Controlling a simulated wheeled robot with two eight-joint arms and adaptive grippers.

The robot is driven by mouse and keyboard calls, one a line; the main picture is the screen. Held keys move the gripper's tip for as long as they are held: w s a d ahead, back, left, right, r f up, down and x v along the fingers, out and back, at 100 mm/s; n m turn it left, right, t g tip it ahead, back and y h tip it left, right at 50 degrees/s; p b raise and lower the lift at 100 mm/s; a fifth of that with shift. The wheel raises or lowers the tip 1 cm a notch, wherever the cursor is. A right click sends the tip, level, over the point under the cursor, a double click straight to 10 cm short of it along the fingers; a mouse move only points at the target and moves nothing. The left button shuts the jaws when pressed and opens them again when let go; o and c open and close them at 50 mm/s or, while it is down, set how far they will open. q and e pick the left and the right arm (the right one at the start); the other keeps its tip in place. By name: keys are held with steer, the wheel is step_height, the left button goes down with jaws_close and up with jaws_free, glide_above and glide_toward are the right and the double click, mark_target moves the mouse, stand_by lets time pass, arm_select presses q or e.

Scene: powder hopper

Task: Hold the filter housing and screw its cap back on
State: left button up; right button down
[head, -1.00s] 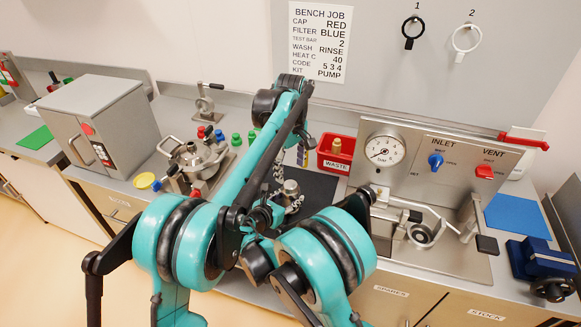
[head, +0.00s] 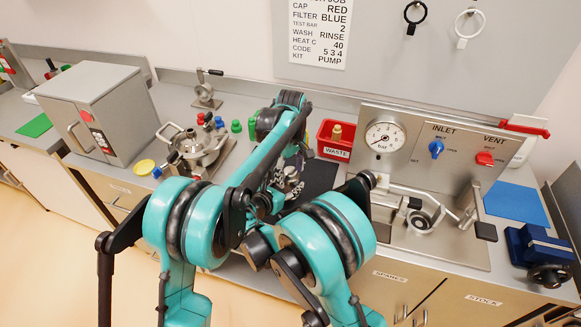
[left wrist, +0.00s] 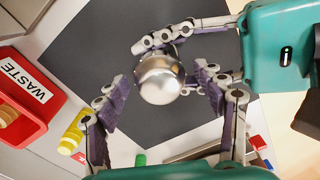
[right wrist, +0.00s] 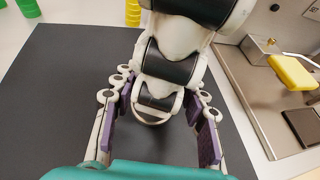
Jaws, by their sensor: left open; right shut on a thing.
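A shiny steel round-topped part (left wrist: 161,80) shows in the left wrist view above the dark mat; I cannot tell whether it is the cap or the housing itself. My left gripper (left wrist: 160,92) is open, with its purple-padded fingers apart on either side of the part. My right gripper (right wrist: 157,105) is shut on the steel part, reaching in from the right in the left wrist view. In the right wrist view, white and black links stand in front and hide most of the part. In the head view my arms cover much of it.
A red waste bin (head: 335,139) and a yellow cylinder (left wrist: 75,132) are close by. The dark mat (head: 320,178) lies beneath. A gauge panel (head: 400,142) with a sink stands right, a steel pot (head: 195,147) left, a blue vise (head: 540,255) far right.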

arm_select(q)
steer(key=c, duration=1.1)
steer(key=o, duration=1.2)
steer(key=shift+r, duration=2.25)
steer(key=shift+c, duration=0.5)
step_height(320, 180, up, 4)
steer(key=shift+f, duration=0.2)
